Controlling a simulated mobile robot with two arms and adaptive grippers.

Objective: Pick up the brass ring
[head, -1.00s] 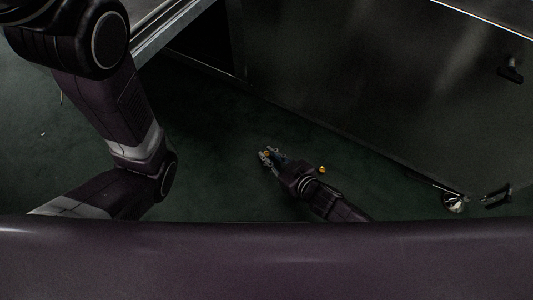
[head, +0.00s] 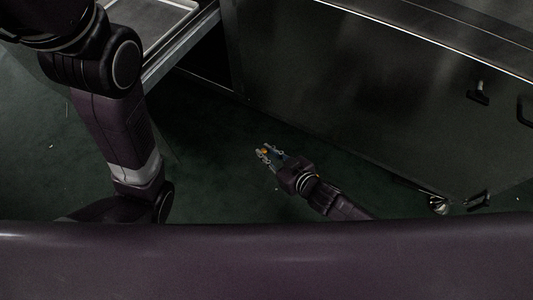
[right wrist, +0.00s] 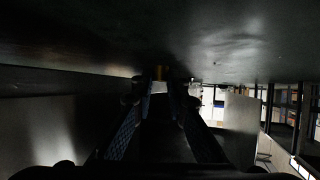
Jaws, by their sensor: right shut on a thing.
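The brass ring (head: 264,152) shows as a small golden spot between the fingertips of my right gripper (head: 266,153), above the dark green floor in the head view. The right gripper is shut on it.
A large dark metal housing (head: 370,90) with handles (head: 478,93) stands to the right. A pale tray (head: 150,22) on a metal frame is at the top left. A shiny round metal thing (head: 438,204) is near the housing's lower edge. Dark floor (head: 215,165) lies open around the gripper.

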